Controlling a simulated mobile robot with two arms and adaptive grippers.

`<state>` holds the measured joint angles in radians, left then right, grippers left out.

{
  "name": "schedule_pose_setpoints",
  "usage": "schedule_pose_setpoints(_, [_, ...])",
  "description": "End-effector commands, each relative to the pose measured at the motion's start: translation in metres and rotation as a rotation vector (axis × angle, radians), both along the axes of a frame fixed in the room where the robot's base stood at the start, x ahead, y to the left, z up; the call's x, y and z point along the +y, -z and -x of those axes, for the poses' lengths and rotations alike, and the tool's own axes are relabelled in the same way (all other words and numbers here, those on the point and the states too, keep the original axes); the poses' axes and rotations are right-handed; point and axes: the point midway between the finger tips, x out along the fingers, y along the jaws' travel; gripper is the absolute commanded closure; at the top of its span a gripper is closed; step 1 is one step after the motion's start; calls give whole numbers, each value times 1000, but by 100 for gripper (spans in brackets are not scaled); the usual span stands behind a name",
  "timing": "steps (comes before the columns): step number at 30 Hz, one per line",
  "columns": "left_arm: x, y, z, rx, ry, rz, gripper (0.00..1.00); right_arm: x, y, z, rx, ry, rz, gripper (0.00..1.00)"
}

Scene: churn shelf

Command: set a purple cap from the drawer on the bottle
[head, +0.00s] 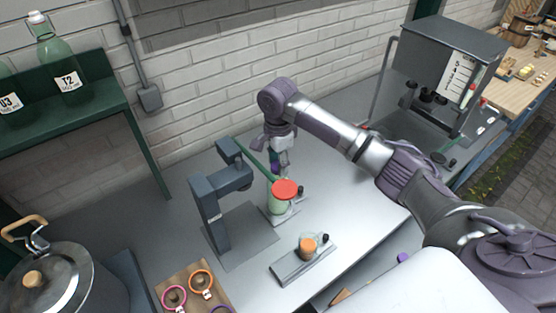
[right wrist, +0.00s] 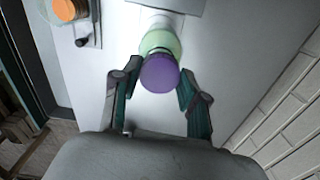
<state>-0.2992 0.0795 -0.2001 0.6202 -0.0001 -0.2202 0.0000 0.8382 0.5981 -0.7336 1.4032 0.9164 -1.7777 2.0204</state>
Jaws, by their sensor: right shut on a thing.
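My right gripper (right wrist: 158,88) is shut on a purple cap (right wrist: 159,73), its two dark green fingers on either side of it. In the head view the gripper (head: 278,165) hangs just behind a pale green bottle (head: 278,203) with a red disc (head: 285,189) over its top. A bit of the purple cap shows at the gripper's tip. In the right wrist view a light green body (right wrist: 160,42) lies beyond the cap and partly behind it; I cannot tell whether they touch. A purple thing (head: 403,258) also lies low beside my arm. My left gripper is not in view.
A grey stand (head: 212,215) rises left of the bottle. In front is a small plate (head: 288,267) with an orange piece (head: 308,246). A wooden board (head: 180,277) with coloured rings and a metal pot (head: 50,285) are at lower left. The brick wall is behind.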

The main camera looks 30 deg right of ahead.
Motion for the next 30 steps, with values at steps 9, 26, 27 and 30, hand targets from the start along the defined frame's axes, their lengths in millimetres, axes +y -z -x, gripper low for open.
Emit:
schedule_pose_setpoints(9, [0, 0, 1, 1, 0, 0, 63, 0, 0, 0, 0, -1, 0, 52])
schedule_pose_setpoints(26, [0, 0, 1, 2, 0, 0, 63, 0, 0, 0, 0, -1, 0, 34])
schedule_pose_setpoints(27, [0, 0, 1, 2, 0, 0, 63, 0, 0, 0, 0, -1, 0, 34])
schedule_pose_setpoints(30, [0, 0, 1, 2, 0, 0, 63, 0, 0, 0, 0, -1, 0, 34])
